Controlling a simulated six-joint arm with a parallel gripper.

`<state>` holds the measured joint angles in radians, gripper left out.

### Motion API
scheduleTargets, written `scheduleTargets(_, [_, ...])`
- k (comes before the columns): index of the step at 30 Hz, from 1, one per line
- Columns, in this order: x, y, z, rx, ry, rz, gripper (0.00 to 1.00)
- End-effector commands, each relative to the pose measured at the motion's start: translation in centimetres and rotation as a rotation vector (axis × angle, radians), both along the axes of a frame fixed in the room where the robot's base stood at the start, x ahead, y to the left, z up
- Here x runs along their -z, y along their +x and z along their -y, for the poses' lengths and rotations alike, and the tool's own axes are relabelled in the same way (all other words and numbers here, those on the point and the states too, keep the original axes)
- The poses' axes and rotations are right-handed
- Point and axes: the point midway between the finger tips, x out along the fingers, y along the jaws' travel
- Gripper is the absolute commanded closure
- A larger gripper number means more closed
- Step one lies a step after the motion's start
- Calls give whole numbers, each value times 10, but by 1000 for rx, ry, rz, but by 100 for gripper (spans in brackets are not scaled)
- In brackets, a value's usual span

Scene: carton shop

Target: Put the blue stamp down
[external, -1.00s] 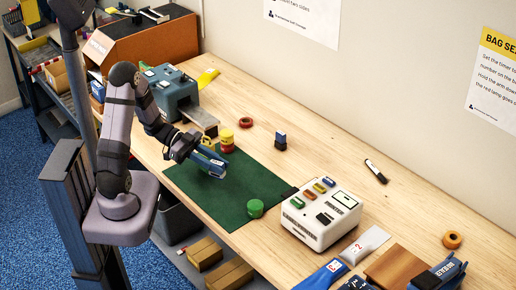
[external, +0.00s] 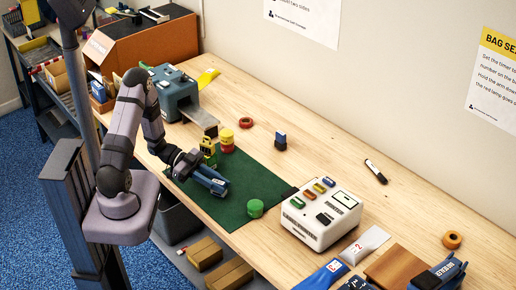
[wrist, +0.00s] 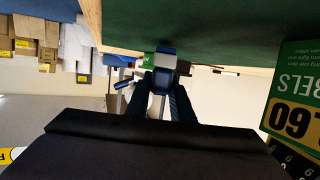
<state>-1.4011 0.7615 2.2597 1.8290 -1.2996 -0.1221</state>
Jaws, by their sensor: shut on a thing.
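My gripper (external: 216,186) is low over the green mat (external: 240,186), near its left front part. In the wrist view my gripper (wrist: 160,88) is shut on a small blue block with a pale band, which looks like the blue stamp (wrist: 165,60). The block shows against the mat's edge; I cannot tell whether it touches the mat. In the external view the held piece is hard to separate from the fingers. Another blue-topped, black-based stamp-like piece (external: 280,141) stands upright on the bare table behind the mat.
A green-and-yellow label box (external: 208,151) and a red-and-yellow stack (external: 227,141) stand behind my gripper. A green round container (external: 255,208) is on the mat's right front. A white machine (external: 321,215) stands right of the mat. The mat's middle is clear.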

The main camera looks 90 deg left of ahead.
Motion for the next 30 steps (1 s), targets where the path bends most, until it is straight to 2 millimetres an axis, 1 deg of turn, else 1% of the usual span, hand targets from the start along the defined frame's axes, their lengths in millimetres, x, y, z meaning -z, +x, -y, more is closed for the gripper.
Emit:
scheduleTargets(3, [5,0,0,0,-1,1,100])
scheduleTargets(11, [6,0,0,0,0,0,100])
scheduleTargets(15, [9,0,0,0,0,0,100])
scheduleTargets(16, [9,0,0,0,0,0,77])
scheduleTargets(17, [9,0,0,0,0,0,70])
scheduleTargets(18, [9,0,0,0,0,0,61])
scheduleTargets(26, [8,0,0,0,0,0,61])
scheduleTargets(30, [4,0,0,0,1,0,61])
